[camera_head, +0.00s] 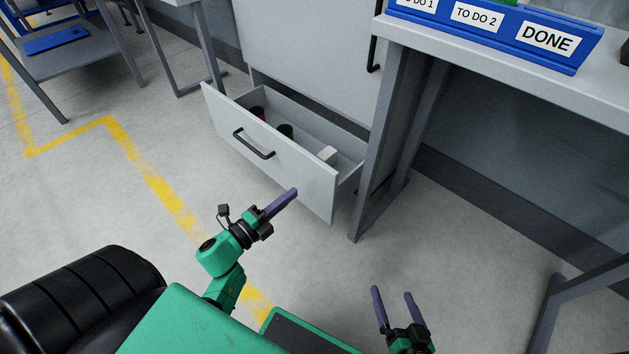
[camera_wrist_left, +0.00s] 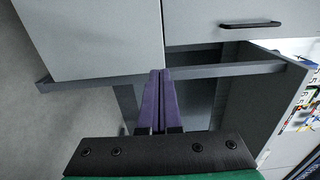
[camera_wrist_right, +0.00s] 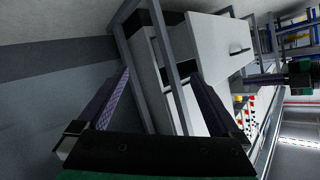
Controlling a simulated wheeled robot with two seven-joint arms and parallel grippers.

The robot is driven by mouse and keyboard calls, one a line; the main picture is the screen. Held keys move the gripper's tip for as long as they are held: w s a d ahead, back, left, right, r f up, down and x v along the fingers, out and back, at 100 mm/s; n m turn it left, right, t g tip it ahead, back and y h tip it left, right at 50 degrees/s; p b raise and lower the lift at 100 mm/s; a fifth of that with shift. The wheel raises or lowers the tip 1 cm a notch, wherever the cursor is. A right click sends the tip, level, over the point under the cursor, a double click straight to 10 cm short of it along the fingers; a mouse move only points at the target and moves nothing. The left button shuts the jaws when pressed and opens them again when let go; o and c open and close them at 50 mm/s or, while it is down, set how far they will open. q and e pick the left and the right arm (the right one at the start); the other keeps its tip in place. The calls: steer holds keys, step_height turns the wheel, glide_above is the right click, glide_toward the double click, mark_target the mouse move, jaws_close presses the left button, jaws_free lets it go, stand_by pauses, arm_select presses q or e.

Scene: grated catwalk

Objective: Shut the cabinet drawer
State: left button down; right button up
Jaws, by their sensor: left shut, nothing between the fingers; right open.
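The cabinet drawer (camera_head: 290,175) is pulled out from the light grey cabinet (camera_head: 315,55) in the head view. Its front carries a black bar handle (camera_head: 254,145). Inside are dark can-like items (camera_head: 286,131) and a small white block (camera_head: 327,154). My left gripper (camera_head: 293,193) is shut and empty, with its purple fingertips overlapping the drawer front's lower edge in the picture; contact cannot be told. Its closed fingers also show in the left wrist view (camera_wrist_left: 160,75). My right gripper (camera_head: 392,292) is open and empty, lower right of the drawer and apart from it.
A grey workbench (camera_head: 520,85) with a blue labelled bin rack (camera_head: 480,32) stands right of the cabinet, its leg (camera_head: 383,165) close to the drawer's right side. Another bench (camera_head: 80,70) is at upper left. The floor before the drawer is clear.

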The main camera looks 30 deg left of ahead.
mark_target(323, 170)
arm_select(q)
steer(key=b+x, duration=0.2)
steer(key=x, duration=0.5)
steer(key=shift+w+d+f, duration=0.1)
steer(key=shift+w+f, duration=0.1)
steer(key=shift+w, duration=0.05)
steer(key=shift+x, duration=1.1)
steer(key=shift+r, duration=0.15)
arm_select(e)
steer(key=shift+w+f+t, duration=0.65)
steer(key=shift+w+t, duration=0.05)
steer(key=shift+w, duration=0.2)
arm_select(q)
steer(key=shift+w, duration=0.1)
